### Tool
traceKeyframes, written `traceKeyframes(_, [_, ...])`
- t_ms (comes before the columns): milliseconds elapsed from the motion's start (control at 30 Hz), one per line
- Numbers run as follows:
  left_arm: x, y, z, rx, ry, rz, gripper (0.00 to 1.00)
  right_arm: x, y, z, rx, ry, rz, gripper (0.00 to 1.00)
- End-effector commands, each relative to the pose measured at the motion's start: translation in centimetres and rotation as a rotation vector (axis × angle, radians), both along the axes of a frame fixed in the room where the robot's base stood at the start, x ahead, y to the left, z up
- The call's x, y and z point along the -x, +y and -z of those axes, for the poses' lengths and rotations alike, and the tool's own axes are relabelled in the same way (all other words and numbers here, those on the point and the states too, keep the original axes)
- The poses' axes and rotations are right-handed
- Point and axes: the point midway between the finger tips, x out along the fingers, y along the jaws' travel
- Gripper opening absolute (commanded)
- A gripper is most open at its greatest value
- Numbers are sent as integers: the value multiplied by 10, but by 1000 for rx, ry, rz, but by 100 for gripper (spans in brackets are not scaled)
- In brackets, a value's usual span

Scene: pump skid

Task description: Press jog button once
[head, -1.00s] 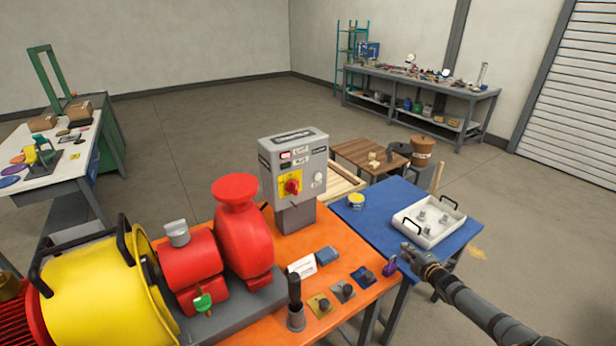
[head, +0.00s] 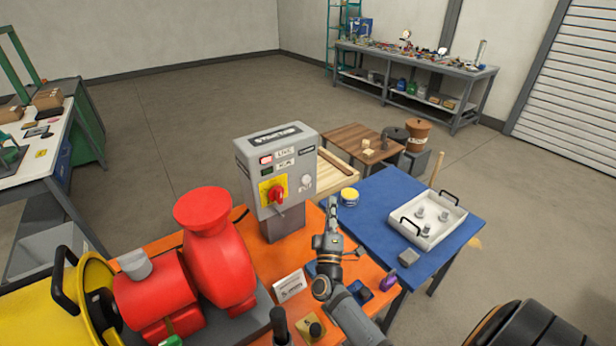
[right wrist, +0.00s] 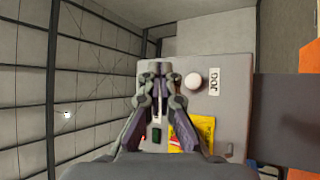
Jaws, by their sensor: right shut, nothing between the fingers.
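The grey control box (head: 290,150) stands on a post on the orange bench. The white round jog button (head: 306,180) is on its front face, right of the red rotary switch (head: 277,194). In the right wrist view the jog button (right wrist: 193,81) sits beside the JOG label (right wrist: 215,81). My right gripper (head: 332,204) is shut and empty, in front of the box and to the right of the button in the head view. In the right wrist view its fingertips (right wrist: 159,70) appear left of the button; contact with the box face cannot be told. My left gripper is out of view.
The red pump (head: 220,260) stands left of the box on the orange bench (head: 365,268). A blue table (head: 375,190) with a white tray (head: 450,222) and a yellow round item (head: 349,195) lies to the right. Small coloured blocks sit under my right arm.

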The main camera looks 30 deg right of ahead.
Motion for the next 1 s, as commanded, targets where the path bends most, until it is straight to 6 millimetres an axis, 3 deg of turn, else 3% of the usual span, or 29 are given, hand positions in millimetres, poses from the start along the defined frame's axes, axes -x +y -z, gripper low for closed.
traceKeyframes(100, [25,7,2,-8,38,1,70,0,0,0,2,0,-1,0])
traceKeyframes(200, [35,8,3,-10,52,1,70,-1,0,1,2,1,-2,0])
traceKeyframes(367, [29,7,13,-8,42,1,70,-11,0,4,2,-1,-2,0])
traceKeyframes(600, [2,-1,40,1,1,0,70,-46,3,7,2,-2,-4,0])
traceKeyframes(733, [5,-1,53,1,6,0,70,-63,5,5,3,-1,-5,0])
traceKeyframes(1000, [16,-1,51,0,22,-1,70,-86,7,1,3,1,-4,0])
